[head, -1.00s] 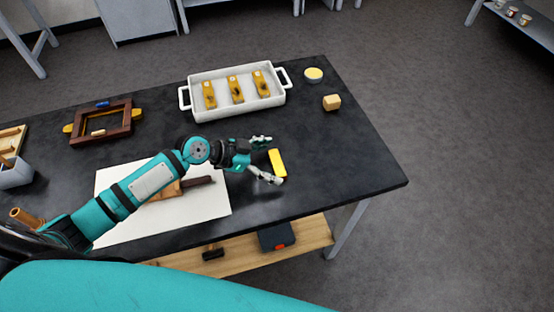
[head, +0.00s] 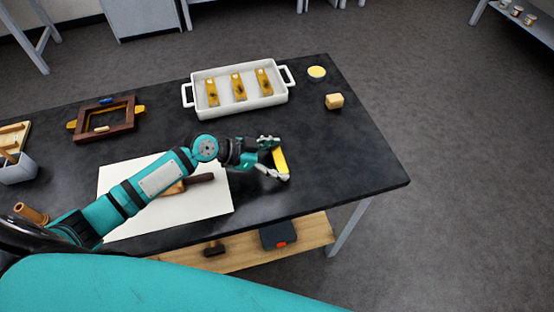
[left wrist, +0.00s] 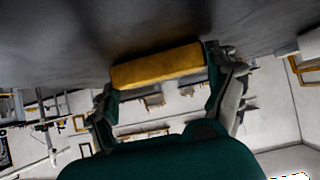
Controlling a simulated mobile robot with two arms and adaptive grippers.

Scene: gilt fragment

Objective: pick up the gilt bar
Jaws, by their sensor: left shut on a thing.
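The gilt bar (head: 280,161) is a yellow-gold block at the fingertips of my left gripper (head: 275,157), over the black table right of the white sheet. In the left wrist view the gilt bar (left wrist: 158,66) spans the gap between the two fingers of my left gripper (left wrist: 160,72). The gripper is shut on the bar, with a finger at each end. I cannot tell whether the bar still touches the table. My right gripper is not in view.
A white tray (head: 187,93) with several gold pieces stands behind the gripper. A round tin (head: 317,73) and a tan block (head: 334,101) are at the back right. A wooden frame (head: 77,130) is at the left. A white sheet (head: 205,209) lies under my arm.

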